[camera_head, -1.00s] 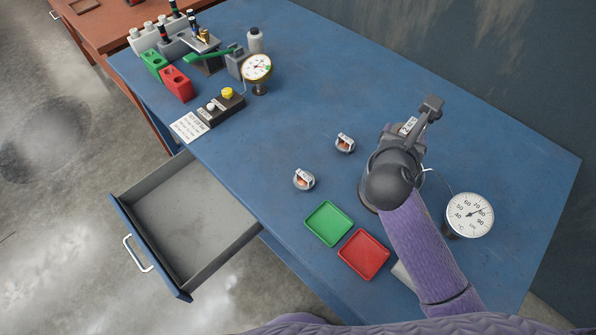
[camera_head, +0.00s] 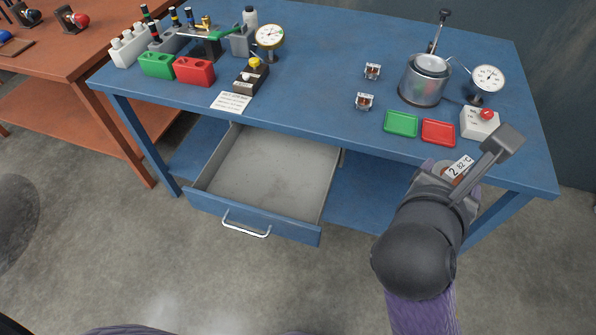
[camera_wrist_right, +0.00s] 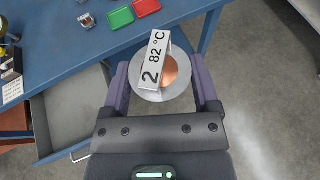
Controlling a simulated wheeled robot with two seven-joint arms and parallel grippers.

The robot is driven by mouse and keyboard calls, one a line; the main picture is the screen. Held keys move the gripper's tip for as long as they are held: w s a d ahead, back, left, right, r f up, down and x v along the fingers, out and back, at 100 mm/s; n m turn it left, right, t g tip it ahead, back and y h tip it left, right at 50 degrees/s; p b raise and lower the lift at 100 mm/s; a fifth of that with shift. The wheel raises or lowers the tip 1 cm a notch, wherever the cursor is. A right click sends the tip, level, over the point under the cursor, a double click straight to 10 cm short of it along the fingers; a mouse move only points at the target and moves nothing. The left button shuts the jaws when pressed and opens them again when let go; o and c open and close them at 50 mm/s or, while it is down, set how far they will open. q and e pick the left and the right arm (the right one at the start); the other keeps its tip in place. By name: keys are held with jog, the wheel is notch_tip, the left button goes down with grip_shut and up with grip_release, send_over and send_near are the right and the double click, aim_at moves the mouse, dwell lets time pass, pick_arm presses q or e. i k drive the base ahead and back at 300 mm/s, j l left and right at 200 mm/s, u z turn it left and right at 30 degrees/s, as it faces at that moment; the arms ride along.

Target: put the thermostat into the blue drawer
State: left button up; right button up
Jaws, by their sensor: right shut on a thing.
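My right gripper (camera_head: 456,172) is shut on a thermostat with a white tag reading "2 82 °C" (camera_head: 459,167). It holds the thermostat in front of the blue table's front edge, to the right of the drawer. In the right wrist view, the thermostat (camera_wrist_right: 170,76) is a round metal disc with a copper centre, between the two fingers. The blue drawer (camera_head: 246,215) is pulled open under the table, and its grey floor (camera_head: 270,170) is bare. The drawer also shows at the left of the right wrist view (camera_wrist_right: 70,115). My left gripper is not in view.
Two more thermostats (camera_head: 372,71) (camera_head: 364,102) stand on the blue table near a green tray (camera_head: 401,123) and a red tray (camera_head: 438,132). A metal pot (camera_head: 424,82), a dial gauge (camera_head: 488,79) and a red-button box (camera_head: 480,122) are at the right.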

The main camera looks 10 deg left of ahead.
aim_at(289, 174)
jog(key=i+j+z, duration=0.1)
jog(key=j+z, duration=0.2)
jog(key=j, duration=0.25)
jog(key=j+z, duration=0.35)
jog(key=j, duration=0.25)
jog(key=j+z, duration=0.3)
jog(key=j, duration=0.3)
jog(key=j+z, duration=0.3)
jog(key=j, duration=0.3)
jog(key=k+j+z, duration=0.2)
jog(key=j+z, duration=0.15)
jog(key=j, duration=0.15)
jog(key=i+j+z, duration=0.15)
jog(key=j, duration=0.15)
jog(key=i+j+z, duration=0.2)
jog(key=j, duration=0.15)
jog(key=j+z, duration=0.15)
jog(key=j, duration=0.2)
jog(key=i, duration=0.25)
